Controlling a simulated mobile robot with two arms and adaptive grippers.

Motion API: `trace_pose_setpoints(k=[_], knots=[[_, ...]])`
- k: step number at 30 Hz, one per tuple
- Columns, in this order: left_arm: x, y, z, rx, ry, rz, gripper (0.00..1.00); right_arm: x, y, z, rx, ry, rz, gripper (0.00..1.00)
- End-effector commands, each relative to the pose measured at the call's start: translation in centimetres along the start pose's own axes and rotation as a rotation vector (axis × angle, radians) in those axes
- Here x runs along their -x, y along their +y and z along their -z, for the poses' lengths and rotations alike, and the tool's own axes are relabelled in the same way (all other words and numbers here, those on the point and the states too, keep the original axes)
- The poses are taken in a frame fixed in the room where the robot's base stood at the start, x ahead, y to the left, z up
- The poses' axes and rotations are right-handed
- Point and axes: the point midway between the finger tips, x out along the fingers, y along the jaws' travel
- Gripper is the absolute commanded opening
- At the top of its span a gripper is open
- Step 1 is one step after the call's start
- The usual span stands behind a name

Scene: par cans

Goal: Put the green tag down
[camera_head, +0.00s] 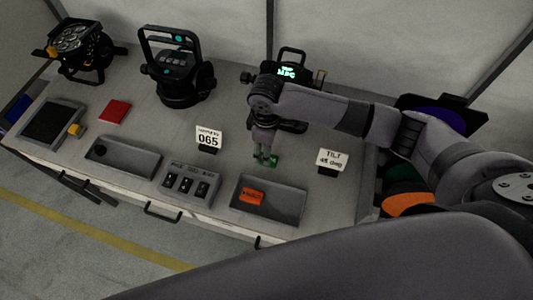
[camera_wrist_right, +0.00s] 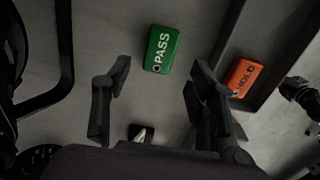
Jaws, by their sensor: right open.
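The green tag, marked PASS, lies on the grey bench top in the right wrist view (camera_wrist_right: 162,49). In the head view the green tag (camera_head: 273,161) shows just beyond my right gripper (camera_head: 265,154), partly hidden by its fingers. In the right wrist view my right gripper (camera_wrist_right: 159,78) is open, with its fingers apart to the left and right and the tag ahead of them. I see nothing between the fingers. Whether a finger touches the tag is hard to tell. My left gripper is not in view.
An orange HOLD tag (camera_head: 251,196) lies in a grey tray (camera_head: 291,208) in front. A TILT card (camera_head: 332,160) stands to the right and a 065 card (camera_head: 208,139) to the left. A switch box (camera_head: 187,185) and a lamp (camera_head: 289,79) are nearby.

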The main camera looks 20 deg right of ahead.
Motion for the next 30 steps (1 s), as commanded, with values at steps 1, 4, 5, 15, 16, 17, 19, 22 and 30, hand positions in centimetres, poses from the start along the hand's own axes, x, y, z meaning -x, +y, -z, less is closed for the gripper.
trace_pose_setpoints(k=[1,4,5,15,16,17,19,22,30], knots=[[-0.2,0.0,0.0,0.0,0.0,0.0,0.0,1.1,0.1,0.0,0.002,0.004,-0.003,0.53],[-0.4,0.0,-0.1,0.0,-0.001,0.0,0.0,3.2,0.1,0.1,0.001,0.004,-0.002,0.53],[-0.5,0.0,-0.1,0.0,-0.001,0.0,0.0,3.8,0.1,0.0,0.0,0.003,-0.003,0.53],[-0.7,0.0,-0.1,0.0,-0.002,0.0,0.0,7.0,0.0,0.0,-0.001,-0.001,0.0,0.53],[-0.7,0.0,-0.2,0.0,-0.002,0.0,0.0,7.0,0.0,-0.1,-0.001,-0.001,0.0,0.53],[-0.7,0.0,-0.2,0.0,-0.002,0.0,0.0,7.0,0.0,-0.1,-0.001,-0.002,0.0,0.53],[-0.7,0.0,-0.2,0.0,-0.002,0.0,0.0,7.0,0.0,-0.1,-0.001,-0.001,0.0,0.53],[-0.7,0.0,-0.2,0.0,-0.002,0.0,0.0,7.0,0.0,0.0,-0.001,-0.001,0.0,0.53],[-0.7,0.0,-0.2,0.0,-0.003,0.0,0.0,7.0,0.0,0.0,0.0,-0.001,0.0,0.53]])
